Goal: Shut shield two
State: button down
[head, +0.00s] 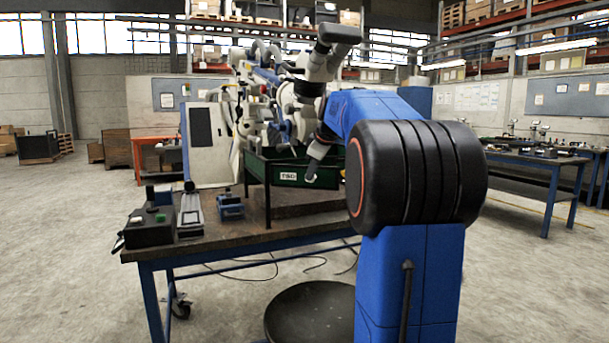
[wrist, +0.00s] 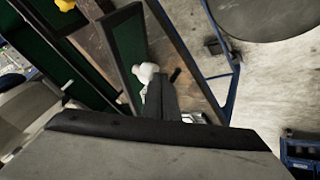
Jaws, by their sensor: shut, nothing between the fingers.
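A green panel in a dark frame (head: 288,176), with a small white label, stands on the workbench; I take it to be a shield, but cannot read which number. In the wrist view a dark-framed green panel (wrist: 128,50) stands out at an angle from a longer green-and-black frame. A white rounded knob (wrist: 146,72) is at its lower right edge. My gripper (wrist: 161,94) shows as dark fingers, shut and empty, right beside the knob. I cannot tell whether they touch it. My arm hides part of the head view.
The workbench (head: 240,239) carries a black control box (head: 150,228), a blue vise-like block (head: 230,203) and a pale upright cabinet (head: 206,145). A round dark stool seat (head: 312,309) is near the bench front. Open floor lies at left.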

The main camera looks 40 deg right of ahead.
jog(key=w+d, duration=0.7)
jog(key=d, duration=0.3)
jog(key=shift+d, duration=0.1)
dwell(0.5)
jog(key=shift+s, duration=0.1)
